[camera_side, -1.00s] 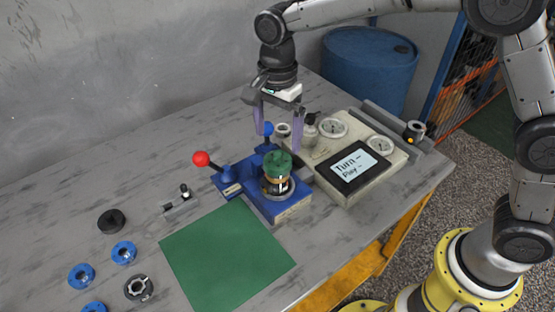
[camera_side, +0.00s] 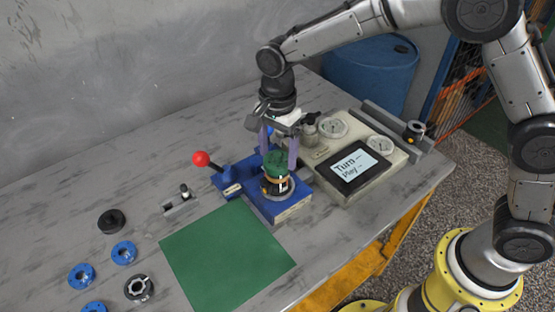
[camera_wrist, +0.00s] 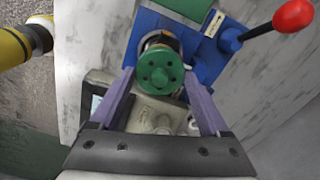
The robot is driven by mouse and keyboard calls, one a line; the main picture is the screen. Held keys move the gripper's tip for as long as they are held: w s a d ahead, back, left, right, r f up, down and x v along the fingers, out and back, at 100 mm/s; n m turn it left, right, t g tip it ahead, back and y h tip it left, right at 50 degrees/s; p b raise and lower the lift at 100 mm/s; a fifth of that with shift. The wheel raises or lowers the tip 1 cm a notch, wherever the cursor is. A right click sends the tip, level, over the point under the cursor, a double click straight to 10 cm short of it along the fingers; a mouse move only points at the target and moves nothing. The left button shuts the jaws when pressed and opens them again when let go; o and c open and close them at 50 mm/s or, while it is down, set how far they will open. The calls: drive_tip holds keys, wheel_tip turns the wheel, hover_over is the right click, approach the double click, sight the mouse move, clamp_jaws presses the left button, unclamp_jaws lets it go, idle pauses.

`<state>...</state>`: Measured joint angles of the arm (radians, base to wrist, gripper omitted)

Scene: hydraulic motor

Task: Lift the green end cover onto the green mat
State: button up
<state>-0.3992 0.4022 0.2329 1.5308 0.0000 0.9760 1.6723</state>
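The green end cover (camera_side: 276,161) sits on top of the motor stack in the blue fixture (camera_side: 292,205). In the wrist view the cover (camera_wrist: 160,70) is a round green disc with several holes, between and just beyond my fingertips. My gripper (camera_side: 279,158) is lowered over the stack with its purple fingers apart, one on each side of the cover. In the wrist view the gripper (camera_wrist: 160,88) is open, and I cannot see either finger touching the cover. The green mat (camera_side: 228,256) lies flat and bare in front of the fixture.
A red-knobbed lever (camera_side: 201,159) sticks up left of the fixture. A gauge panel with a screen (camera_side: 360,166) stands close on the right. Blue rings (camera_side: 82,276) and dark parts (camera_side: 111,221) lie at left. A small bracket (camera_side: 181,201) sits behind the mat.

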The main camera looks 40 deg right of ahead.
drive_tip(key=c, duration=0.8)
drive_tip(key=shift+r, duration=0.1)
drive_tip(key=shift+w+r, duration=0.1)
drive_tip(key=shift+r, duration=0.55)
drive_tip(key=s+d+r, duration=0.5)
drive_tip(key=s+r, duration=0.6)
drive_tip(key=s, duration=0.2)
drive_tip(key=shift+d+r, duration=0.2)
drive_tip(key=shift+r, duration=0.1)
drive_tip(key=shift+r, duration=0.15)
drive_tip(key=shift+r, duration=0.65)
